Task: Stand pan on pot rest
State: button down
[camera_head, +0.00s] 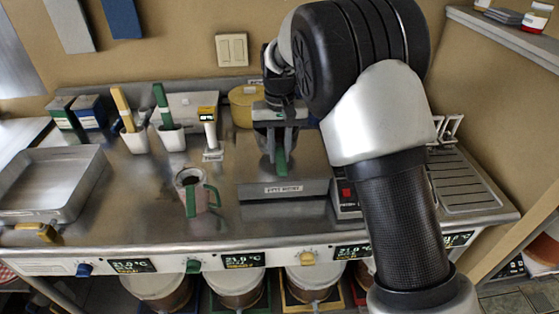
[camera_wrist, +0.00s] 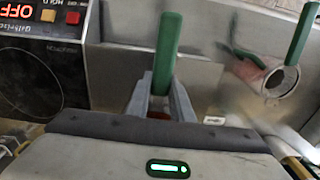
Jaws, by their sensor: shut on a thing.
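My gripper (camera_head: 281,140) is above a raised steel plate (camera_head: 258,178) with a label on its front, which looks like the pot rest. It is shut on a green handle (camera_head: 281,163), which also shows between the fingers in the wrist view (camera_wrist: 167,50). The handle points toward the counter's front. It looks like the pan's handle; the pan's body is hidden behind my gripper and wrist. I cannot tell whether the pan touches the plate.
A steel jug (camera_head: 194,188) with a green handle stands left of the plate. A scale (camera_head: 347,198) is close on the right. A yellow tub (camera_head: 243,106) is behind. Left are a large tray (camera_head: 75,188) and two white holders with brushes (camera_head: 134,138).

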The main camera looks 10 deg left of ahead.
jog(key=shift+f, duration=1.55)
jog(key=shift+f, duration=0.1)
jog(key=c, duration=1.6)
grip_release()
jog(key=shift+f, duration=0.1)
jog(key=shift+o, duration=0.2)
